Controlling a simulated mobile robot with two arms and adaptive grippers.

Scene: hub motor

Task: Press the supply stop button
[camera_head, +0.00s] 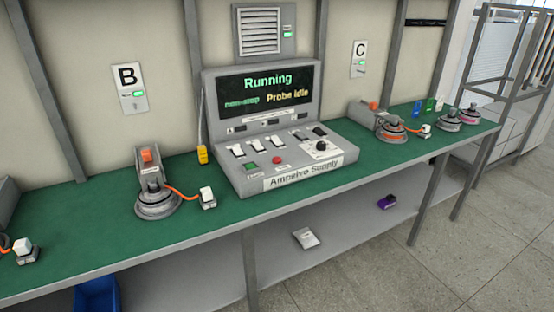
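The supply console (290,130), labelled "Ampsivo Supply", stands on the green bench in the middle of the head view. Its screen (267,90) reads "Running" in green and "Probe Idle" in yellow. A round red button (277,160) sits low on its sloped panel, with a smaller green button (253,168) to its left. The small labels by these buttons are too small to read. White switches (238,150) and a black knob (320,146) are on the same panel. Neither of my grippers is in view.
The green bench (215,220) carries a hub motor with orange wire (157,203) left of the console and more motors (392,128) to the right. A yellow object (202,155) stands close by the console's left side. The bench strip before the console is clear.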

